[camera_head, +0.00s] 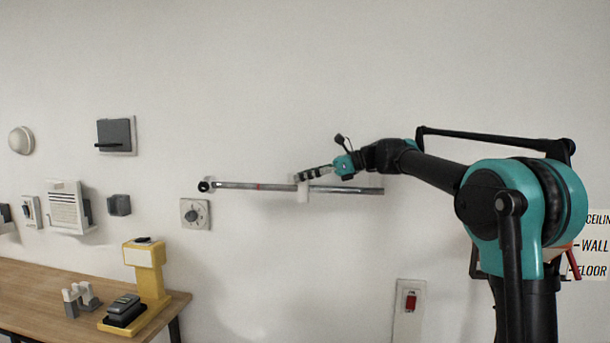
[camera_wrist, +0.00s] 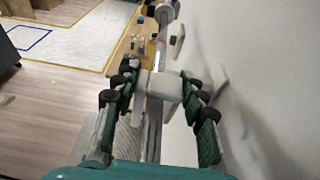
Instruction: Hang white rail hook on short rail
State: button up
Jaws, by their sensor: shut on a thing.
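The short rail (camera_head: 240,186) is a thin metal bar on the wall with a dark round end at its left and a small red mark. The white rail hook (camera_head: 302,191) is at the rail, right of the red mark. My gripper (camera_head: 304,177) is shut on the hook, reaching in from the right. In the wrist view the white hook (camera_wrist: 164,87) sits between the two finger pads, over the line of the rail (camera_wrist: 153,135). I cannot tell whether the hook rests on the rail or is only held against it.
A round dial plate (camera_head: 195,213) is on the wall below the rail's left end. A red switch plate (camera_head: 409,303) is lower right. A wooden table (camera_head: 40,290) at lower left holds a yellow stand (camera_head: 148,275) and small grey parts. The wall above the rail is clear.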

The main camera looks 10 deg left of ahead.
jog(key=shift+f, duration=0.85)
jog(key=o, duration=1)
jog(key=v, duration=1.2)
